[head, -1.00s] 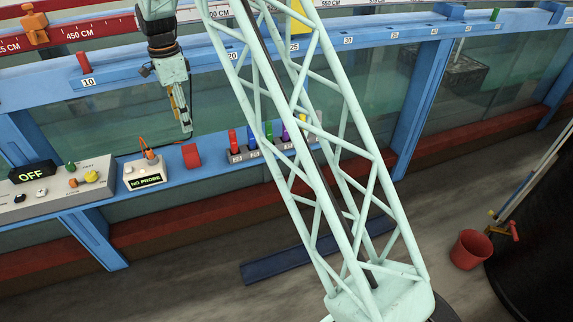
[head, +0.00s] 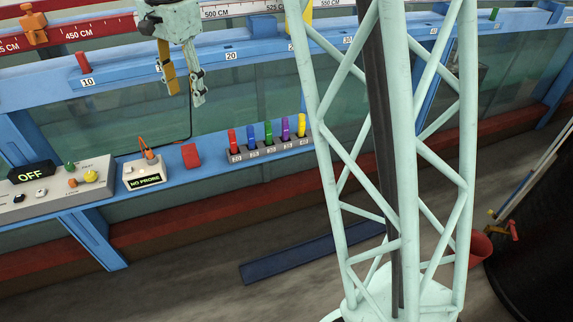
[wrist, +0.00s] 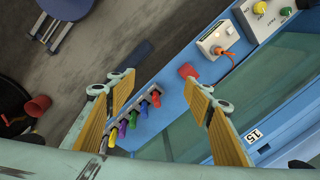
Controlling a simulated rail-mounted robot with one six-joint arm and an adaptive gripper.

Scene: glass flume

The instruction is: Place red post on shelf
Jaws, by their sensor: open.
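A red post (head: 84,62) stands upright on the blue upper rail above the 10 label, left of my gripper. Another red post (head: 233,141) stands in the left slot of a grey rack (head: 272,149) on the blue shelf (head: 212,150); it also shows in the wrist view (wrist: 155,98). My gripper (head: 186,92) hangs in front of the upper rail between those two posts, open and empty. In the wrist view its yellow-padded fingers (wrist: 158,95) are wide apart, with the shelf far below.
Blue, green, purple and yellow posts share the rack. A red block (head: 190,155), a NO PROBE meter (head: 145,173) and a control box reading OFF (head: 60,186) sit left of it on the shelf. A cable runs behind my gripper. A red bucket (head: 481,246) stands right.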

